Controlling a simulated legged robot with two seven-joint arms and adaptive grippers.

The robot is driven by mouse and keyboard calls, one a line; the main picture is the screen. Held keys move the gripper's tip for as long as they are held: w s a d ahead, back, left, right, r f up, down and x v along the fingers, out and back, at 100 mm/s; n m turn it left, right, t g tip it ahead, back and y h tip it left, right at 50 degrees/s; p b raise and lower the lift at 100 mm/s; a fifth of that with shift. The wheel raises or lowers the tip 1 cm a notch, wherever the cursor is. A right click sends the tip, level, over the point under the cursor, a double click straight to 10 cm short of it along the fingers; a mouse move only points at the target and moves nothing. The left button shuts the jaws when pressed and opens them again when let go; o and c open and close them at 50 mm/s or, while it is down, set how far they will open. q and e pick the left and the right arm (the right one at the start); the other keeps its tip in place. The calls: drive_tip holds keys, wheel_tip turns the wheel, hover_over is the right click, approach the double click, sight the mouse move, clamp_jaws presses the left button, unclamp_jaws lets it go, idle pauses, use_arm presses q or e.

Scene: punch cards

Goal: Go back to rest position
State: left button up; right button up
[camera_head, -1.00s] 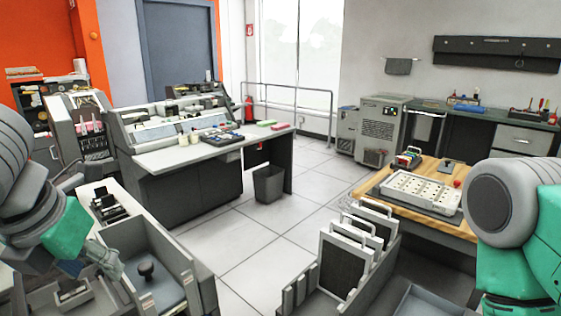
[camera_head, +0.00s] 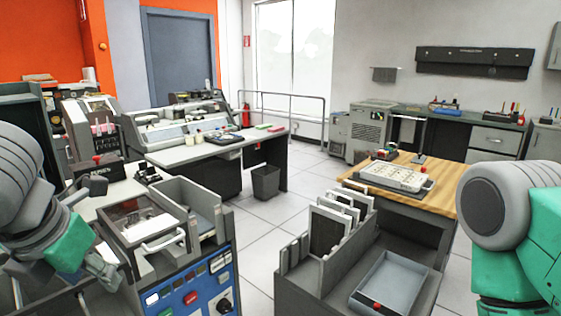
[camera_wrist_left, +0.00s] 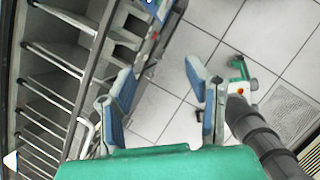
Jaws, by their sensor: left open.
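My left gripper (camera_head: 100,268) is at the lower left in the head view, above the near side of a grey machine. In the left wrist view its two blue-grey fingers (camera_wrist_left: 163,85) are spread apart with nothing between them. Tiled floor shows beyond them, and a grey slotted rack lies to the left. My right arm (camera_head: 515,230) shows only as a grey and green upper part at the right edge of the head view. My right gripper is not seen.
The grey machine (camera_head: 165,275) has a blue control panel (camera_head: 190,298). A grey cabinet with upright panels and a tray (camera_head: 385,283) stands at front centre-right. Beyond are a wooden-topped table (camera_head: 448,200), a bin (camera_head: 266,182) and a white desk (camera_head: 200,152). Tiled floor (camera_head: 262,222) is open between them.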

use_arm(q)
drive_tip(key=a+f+m+y, duration=0.2)
drive_tip(key=a+f+m, duration=0.1)
drive_tip(key=f+m, duration=1.45)
drive_tip(key=s+d+f+m+g+h+b, duration=0.1)
drive_tip(key=s+f+m+g, duration=0.3)
drive_tip(key=s+f+m, duration=1.3)
wheel_tip(320, 180, down, 4)
drive_tip(key=shift+s+d+r+m+h, duration=0.15)
drive_tip(key=shift+d+r+m+h, duration=0.05)
drive_tip(key=shift+d+m+h, duration=0.6)
use_arm(e)
drive_tip(key=shift+w+d+f, duration=0.15)
drive_tip(key=shift+w+f, duration=0.3)
drive_tip(key=shift+f, duration=0.35)
use_arm(q)
drive_tip(key=shift+a, duration=0.15)
